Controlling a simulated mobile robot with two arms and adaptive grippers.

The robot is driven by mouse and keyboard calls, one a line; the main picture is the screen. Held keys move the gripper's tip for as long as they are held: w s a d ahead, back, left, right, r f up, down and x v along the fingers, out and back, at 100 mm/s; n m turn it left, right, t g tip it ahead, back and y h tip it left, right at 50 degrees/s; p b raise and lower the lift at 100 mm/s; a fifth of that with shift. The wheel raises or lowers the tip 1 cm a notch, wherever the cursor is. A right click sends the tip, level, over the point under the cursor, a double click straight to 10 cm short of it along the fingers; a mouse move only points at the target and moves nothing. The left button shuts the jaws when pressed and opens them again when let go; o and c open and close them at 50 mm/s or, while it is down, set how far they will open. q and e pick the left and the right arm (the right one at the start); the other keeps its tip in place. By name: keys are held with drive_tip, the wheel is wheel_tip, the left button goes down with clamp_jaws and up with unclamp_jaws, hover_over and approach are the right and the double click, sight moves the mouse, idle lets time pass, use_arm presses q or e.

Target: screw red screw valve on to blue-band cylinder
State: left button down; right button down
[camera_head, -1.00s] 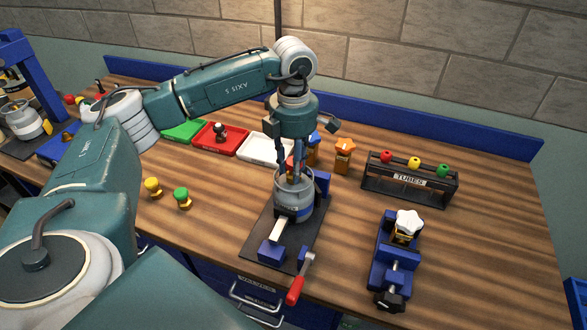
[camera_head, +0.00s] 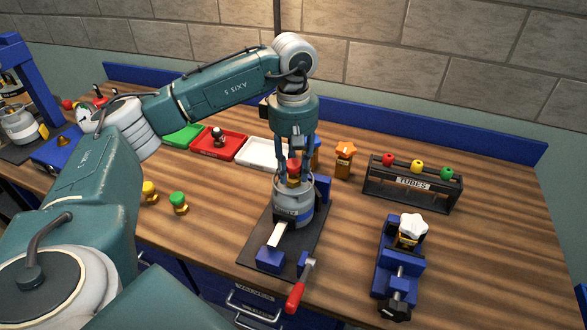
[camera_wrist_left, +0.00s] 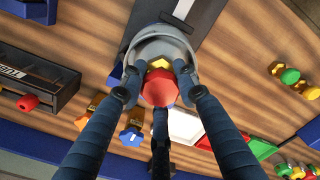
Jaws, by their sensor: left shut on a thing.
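The blue-band cylinder (camera_head: 292,213) is a grey canister standing upright in a blue clamp on a black base plate. Its collar also shows in the wrist view (camera_wrist_left: 160,38). The red screw valve (camera_head: 294,166) is at the cylinder's top opening, inside the collar. In the wrist view its red head (camera_wrist_left: 159,88) shows, with a yellow part beyond it. My left gripper (camera_head: 293,176) points straight down over the cylinder and is shut on the valve, its fingers around the red head (camera_wrist_left: 158,84). The valve's seat is hidden. My right gripper is not in view.
A red-handled crank (camera_head: 296,294) sticks out at the clamp's front. A blue vise (camera_head: 398,268) with a white-topped valve is to the right, a tube rack (camera_head: 412,185) behind it. Green, red and white trays lie behind left.

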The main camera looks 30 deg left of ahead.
use_arm(q)
drive_tip(key=c, duration=1.4)
unclamp_jaws()
drive_tip(key=shift+o, duration=1)
